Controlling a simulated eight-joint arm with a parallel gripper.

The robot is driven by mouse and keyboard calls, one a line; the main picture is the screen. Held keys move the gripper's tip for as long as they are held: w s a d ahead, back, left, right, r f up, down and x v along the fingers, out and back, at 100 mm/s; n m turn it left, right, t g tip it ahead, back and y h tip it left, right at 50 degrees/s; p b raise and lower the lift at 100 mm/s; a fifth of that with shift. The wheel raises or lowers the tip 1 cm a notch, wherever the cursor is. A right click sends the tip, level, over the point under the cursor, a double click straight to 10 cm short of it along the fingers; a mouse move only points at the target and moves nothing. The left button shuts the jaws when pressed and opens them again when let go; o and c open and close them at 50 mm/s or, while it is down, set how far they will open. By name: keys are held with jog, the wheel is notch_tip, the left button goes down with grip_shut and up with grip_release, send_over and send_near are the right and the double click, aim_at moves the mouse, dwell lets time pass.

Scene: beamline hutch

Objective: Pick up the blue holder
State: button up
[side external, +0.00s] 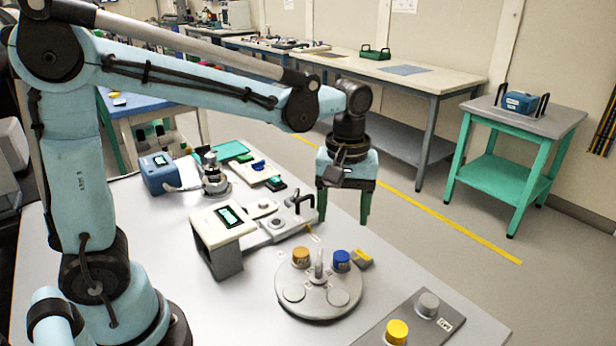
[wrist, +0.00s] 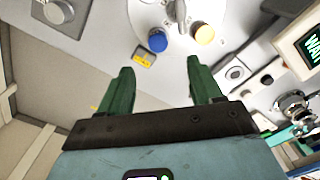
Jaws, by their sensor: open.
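The blue holder (side external: 342,260) is a short blue cylinder standing on the right rear part of a round grey carousel (side external: 318,305). It also shows in the wrist view (wrist: 157,41), near the carousel's edge. An orange holder (side external: 300,257) stands on the same carousel to its left; in the wrist view the orange holder (wrist: 203,33) is to the right of the blue one. My gripper (side external: 343,205) hangs above and behind the carousel, apart from the blue holder. In the wrist view its two green fingers (wrist: 163,78) are spread with nothing between them.
A white device with a display (side external: 222,222) stands left of the carousel. A grey post (side external: 319,262) rises from the carousel's centre.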

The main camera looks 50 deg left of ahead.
send_over(342, 255)
jog(key=f, duration=0.5)
jog(key=shift+s, duration=0.25)
jog(key=shift+w+f, duration=0.15)
jog(key=shift+f, duration=1.25)
jog(key=shift+w+f, duration=0.1)
jog(key=shift+f, duration=1.25)
jog(key=c, duration=1.1)
jog(key=shift+c, duration=0.2)
jog(key=shift+r, duration=0.1)
